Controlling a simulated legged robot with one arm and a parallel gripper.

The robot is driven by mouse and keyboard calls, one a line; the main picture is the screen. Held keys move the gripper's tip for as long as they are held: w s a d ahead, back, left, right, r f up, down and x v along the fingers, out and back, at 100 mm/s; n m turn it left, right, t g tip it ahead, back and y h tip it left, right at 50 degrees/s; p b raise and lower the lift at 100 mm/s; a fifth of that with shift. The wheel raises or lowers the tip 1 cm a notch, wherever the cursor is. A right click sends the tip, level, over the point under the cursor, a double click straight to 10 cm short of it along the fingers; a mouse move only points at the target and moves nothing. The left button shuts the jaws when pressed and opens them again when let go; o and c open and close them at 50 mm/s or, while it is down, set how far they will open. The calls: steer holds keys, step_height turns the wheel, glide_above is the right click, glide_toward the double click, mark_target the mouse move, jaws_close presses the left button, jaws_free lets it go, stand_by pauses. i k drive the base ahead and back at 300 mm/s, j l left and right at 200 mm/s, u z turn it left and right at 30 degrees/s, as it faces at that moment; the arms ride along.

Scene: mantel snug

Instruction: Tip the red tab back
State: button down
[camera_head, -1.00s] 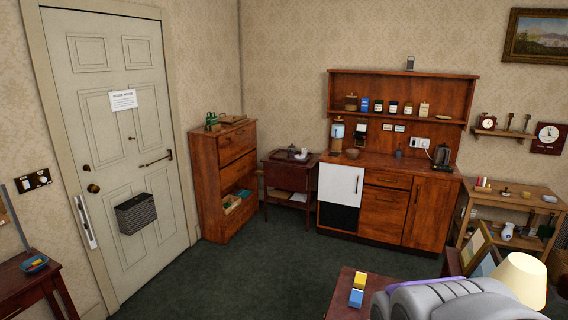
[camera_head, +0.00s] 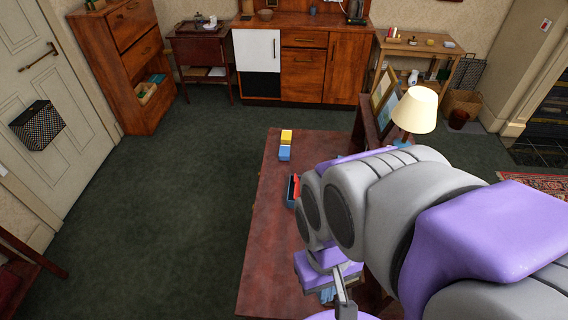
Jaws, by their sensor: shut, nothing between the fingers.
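A small piece with a red upper part (camera_head: 295,183) and a dark, bluish body stands on the dark red table (camera_head: 262,220), just left of my arm. Its right side is hidden by the arm, so I cannot tell how the red part is tilted. My gripper (camera_head: 342,292) shows only partly, low in the view below my arm's grey joints. It is shut and empty, nearer to me than the red piece and apart from it.
A yellow block (camera_head: 286,136) and a blue block (camera_head: 284,153) sit at the table's far end. A lamp (camera_head: 415,110) and a picture frame (camera_head: 384,92) stand to the right. Open green carpet (camera_head: 185,190) lies to the left.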

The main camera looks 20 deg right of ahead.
mark_target(296, 180)
steer(key=k+j+z, duration=0.1)
steer(key=j+z, duration=0.2)
steer(key=j, duration=0.15)
steer(key=k+j+z, duration=0.15)
steer(key=j, duration=0.2)
steer(key=j+z, duration=0.2)
steer(key=j, duration=0.15)
steer(key=k+j+z, duration=0.2)
steer(key=i+j+z, duration=0.35)
steer(key=j, duration=0.25)
steer(key=i+j+z, duration=0.15)
steer(key=j, duration=0.15)
steer(key=i+j+z, duration=0.15)
steer(key=j, duration=0.2)
